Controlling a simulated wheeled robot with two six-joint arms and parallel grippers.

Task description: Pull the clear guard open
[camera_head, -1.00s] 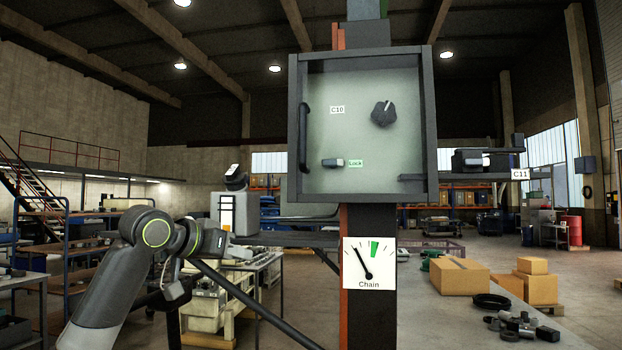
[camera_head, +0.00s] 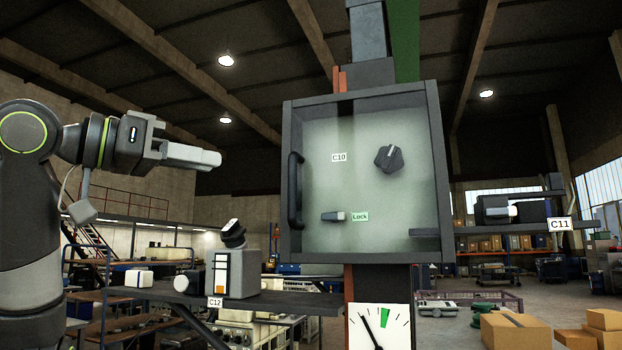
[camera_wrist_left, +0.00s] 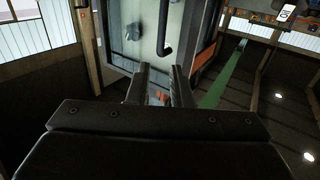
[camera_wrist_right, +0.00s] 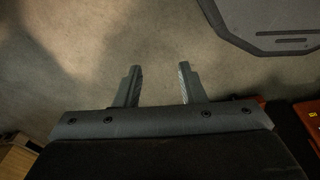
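The clear guard (camera_head: 365,230) is a dark-framed pane over a pale panel, and it looks shut. Its black bar handle (camera_head: 295,190) runs upright along the left edge. Behind the pane are a dark knob (camera_head: 389,158) and a small switch (camera_head: 333,217) beside a green Lock label. My left gripper (camera_head: 215,158) is raised left of the guard, apart from the handle, its fingers parted and empty. In the left wrist view the handle (camera_wrist_left: 164,35) shows beyond the fingertips. My right gripper (camera_wrist_right: 160,68) is open and empty above bare floor, outside the head view.
A grey unit labelled C12 (camera_head: 232,272) stands on a shelf below my left gripper. Another device (camera_head: 510,209) by a C11 label is right of the guard. A gauge (camera_head: 379,328) hangs below. The space between left gripper and handle looks clear.

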